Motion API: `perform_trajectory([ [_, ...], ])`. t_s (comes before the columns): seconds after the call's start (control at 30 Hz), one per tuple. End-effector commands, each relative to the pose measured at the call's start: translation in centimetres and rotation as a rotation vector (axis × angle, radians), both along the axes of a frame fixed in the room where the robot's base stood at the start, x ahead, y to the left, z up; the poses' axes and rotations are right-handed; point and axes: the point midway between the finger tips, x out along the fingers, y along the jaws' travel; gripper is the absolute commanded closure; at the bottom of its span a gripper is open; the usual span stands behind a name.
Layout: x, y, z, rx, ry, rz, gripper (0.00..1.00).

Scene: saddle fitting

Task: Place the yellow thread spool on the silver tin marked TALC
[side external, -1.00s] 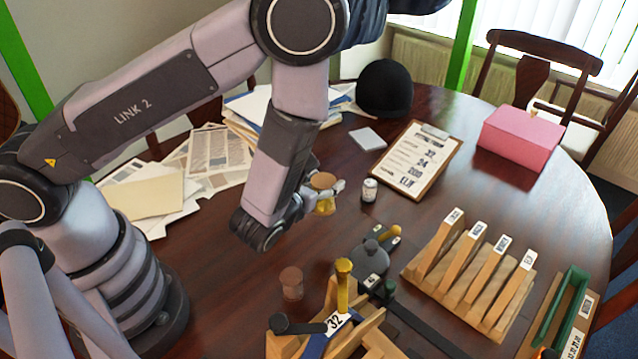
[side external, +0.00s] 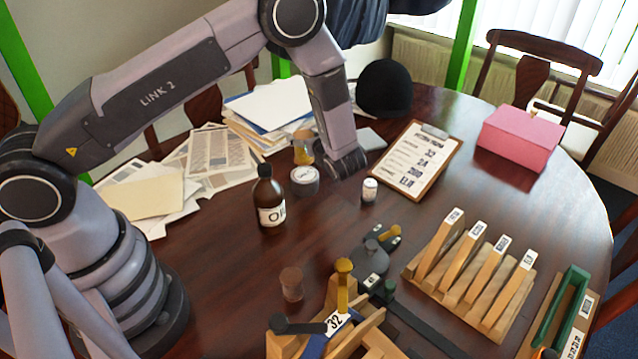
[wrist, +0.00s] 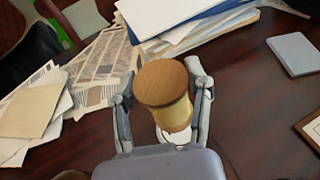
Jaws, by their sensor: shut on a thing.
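The yellow thread spool (wrist: 172,113) with wooden ends is upright between the two fingers of my gripper (wrist: 163,108), which is shut on it. In the side view the spool (side external: 303,149) shows just above the silver tin (side external: 305,182) in the picture. I cannot tell whether it is directly over the tin or beyond it, or whether they touch. The tin is low and round, and its label is too small to read. In the wrist view a whitish patch shows below the spool, mostly hidden by the spool and gripper.
A brown bottle (side external: 269,198) stands close to the left of the tin. A small white-labelled jar (side external: 369,190) and a clipboard (side external: 417,160) are to the right. Papers (side external: 208,155) lie behind. Wooden racks (side external: 475,275) and tools fill the front right.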

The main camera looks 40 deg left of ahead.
Motion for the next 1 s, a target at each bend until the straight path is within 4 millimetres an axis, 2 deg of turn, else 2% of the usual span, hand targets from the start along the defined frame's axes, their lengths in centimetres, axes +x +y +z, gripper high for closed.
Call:
perform_trajectory([
  [0.33,0.0,0.0,-4.0,0.000,0.000,-0.001,0.86],
  [0.7,0.0,0.0,-4.4,-0.001,-0.001,-0.002,0.86],
  [0.73,0.0,0.0,-4.3,-0.001,-0.001,-0.002,0.46],
  [0.9,0.0,0.0,-4.3,-0.001,-0.001,-0.002,0.24],
  [1.0,0.0,0.0,-4.3,-0.001,-0.001,-0.002,0.24],
])
